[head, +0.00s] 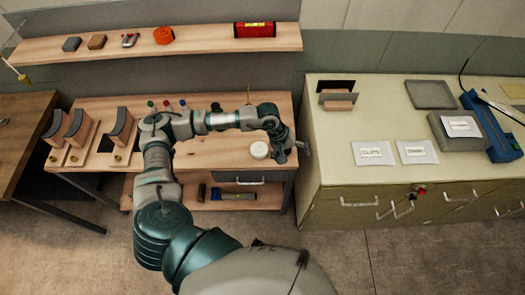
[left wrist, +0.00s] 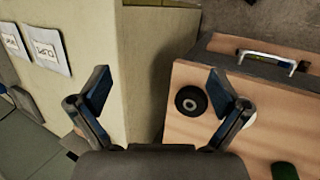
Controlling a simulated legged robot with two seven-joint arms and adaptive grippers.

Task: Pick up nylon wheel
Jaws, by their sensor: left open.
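A black wheel with a pale hub and dark centre hole (left wrist: 191,101) lies flat near the corner of the wooden bench (left wrist: 190,75) in the left wrist view. A white round piece (head: 259,150) lies on the bench (head: 225,160) in the head view. I cannot tell by material which is the nylon wheel. My left gripper (head: 291,152) is open and empty above the bench's right end. In the left wrist view its fingers (left wrist: 160,95) are spread, the black wheel showing inside the right finger. That finger partly hides a white round edge. My right gripper is not in view.
A green cabinet (head: 312,170) stands close right of the bench, across a narrow gap. Curved panels on stands (head: 118,130) and small coloured-top items (head: 167,104) sit on the bench's left half. A shelf (head: 200,43) with several tools hangs behind.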

